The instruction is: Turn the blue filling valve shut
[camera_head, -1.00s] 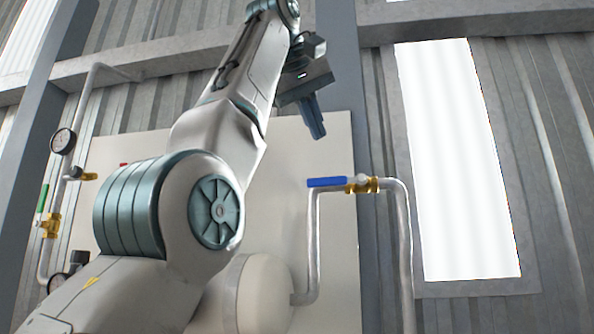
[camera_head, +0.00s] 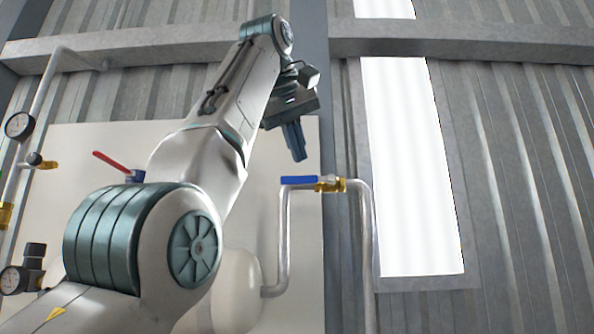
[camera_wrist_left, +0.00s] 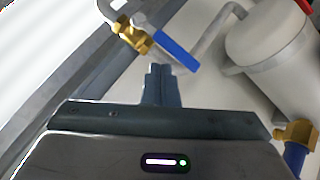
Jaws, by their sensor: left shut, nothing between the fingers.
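The blue filling valve has a blue lever handle (camera_head: 299,180) and a brass body (camera_head: 330,184) on a grey pipe, right of centre in the head view. The lever lies level, in line with the top run of the pipe, pointing left from the body. My left gripper (camera_head: 298,158) is shut and empty, fingers pointing down just above the lever, apart from it in the picture. In the left wrist view the blue lever (camera_wrist_left: 175,50) lies beyond the shut fingertips (camera_wrist_left: 158,68); I cannot tell the exact gap. My right gripper is not in view.
A white tank (camera_head: 238,290) stands below the valve, partly behind my left arm. A red-handled valve (camera_head: 118,162), a pressure gauge (camera_head: 19,126) and other brass fittings are at the left. A grey post (camera_head: 337,230) runs close behind the valve.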

